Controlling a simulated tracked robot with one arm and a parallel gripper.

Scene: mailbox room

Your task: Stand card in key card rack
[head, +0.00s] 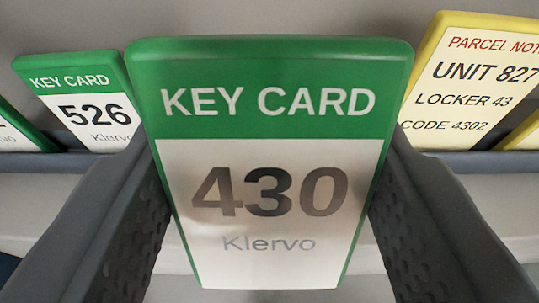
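A green and white key card (265,170) marked "KEY CARD 430 Klervo" fills the middle of the head view, facing me. My gripper (265,195) has one dark finger at each side of this card, and both fingers meet its edges. The gripper is shut on the card and holds it roughly upright. Behind it, a grey rack (470,163) runs across the view. A key card marked 526 (85,100) stands tilted in the rack at left. The held card hides the middle of the rack, and I cannot tell whether its lower edge touches anything.
A yellow-edged parcel note (470,85) for unit 827 stands in the rack at right, close to the held card. Part of another yellow-edged card (525,135) shows at the right edge. Another green-edged card (20,130) is cut off at the left edge.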

